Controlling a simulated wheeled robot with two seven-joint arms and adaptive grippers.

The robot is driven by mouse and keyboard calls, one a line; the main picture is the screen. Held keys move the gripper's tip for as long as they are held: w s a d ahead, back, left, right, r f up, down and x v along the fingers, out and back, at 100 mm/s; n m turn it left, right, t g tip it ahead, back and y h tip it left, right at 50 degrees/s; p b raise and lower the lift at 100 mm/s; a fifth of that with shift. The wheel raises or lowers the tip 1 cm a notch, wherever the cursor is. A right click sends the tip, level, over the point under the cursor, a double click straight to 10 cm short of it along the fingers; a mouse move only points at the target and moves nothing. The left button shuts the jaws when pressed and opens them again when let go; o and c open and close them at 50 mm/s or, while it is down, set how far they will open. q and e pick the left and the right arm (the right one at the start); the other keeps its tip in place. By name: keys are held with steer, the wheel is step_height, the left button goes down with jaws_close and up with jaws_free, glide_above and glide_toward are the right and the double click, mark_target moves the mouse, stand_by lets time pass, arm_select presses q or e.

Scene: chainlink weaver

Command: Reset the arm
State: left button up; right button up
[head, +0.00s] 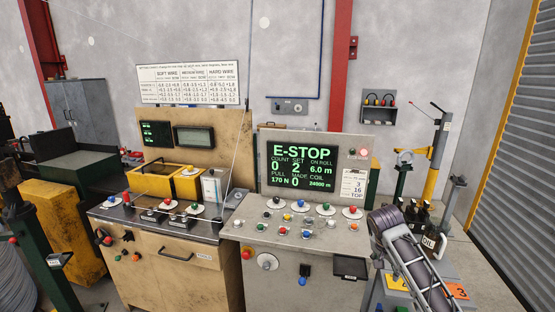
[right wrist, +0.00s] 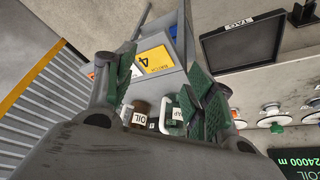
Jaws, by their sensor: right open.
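My right arm (head: 420,275) comes in at the lower right of the head view, in front of the right end of the grey control console (head: 335,238). My right gripper (head: 386,222) is at its upper end. In the right wrist view the gripper (right wrist: 165,92) is open, its two green-padded fingers apart with nothing held between them. Oil bottles (right wrist: 140,112) show beyond the fingers; I cannot tell the distance. My left gripper is not in view.
The console's screen (head: 302,165) reads E-STOP. Several coloured buttons and knobs cover its top. A wooden-fronted cabinet (head: 165,262) stands to its left. A yellow post (head: 437,160) and dark bottles (head: 425,215) stand behind my right arm. A shutter (head: 525,170) closes the right side.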

step_height(320, 180, down, 22)
steer(key=s+n+y+b, duration=0.1)
steer(key=s+n, duration=0.1)
steer(key=n, duration=0.2)
steer(key=s+a+f+n, duration=0.1)
steer(key=s+f, duration=0.3)
steer(key=f, duration=0.3)
steer(key=s+a+f+n+y+b, duration=0.1)
steer(key=s+f, duration=0.3)
steer(key=f, duration=0.4)
steer(key=s+f+n, duration=0.1)
steer(key=s+f, duration=0.3)
steer(key=f, duration=0.3)
arm_select(q)
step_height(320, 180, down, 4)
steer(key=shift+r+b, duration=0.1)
steer(key=shift+b, duration=0.85)
arm_select(e)
steer(key=s+a+f+n, duration=0.2)
steer(key=s+f, duration=0.6)
steer(key=s, duration=0.6)
steer(key=s+a+f+n+y, duration=0.1)
steer(key=s+a+f+n, duration=0.1)
steer(key=s+f, duration=0.6)
steer(key=s+a+f+n+g, duration=0.1)
steer(key=s+f, duration=0.7)
steer(key=s, duration=1.2)
steer(key=shift+a+n+y, duration=0.4)
steer(key=shift+a+n, duration=0.5)
steer(key=shift+a, duration=0.35)
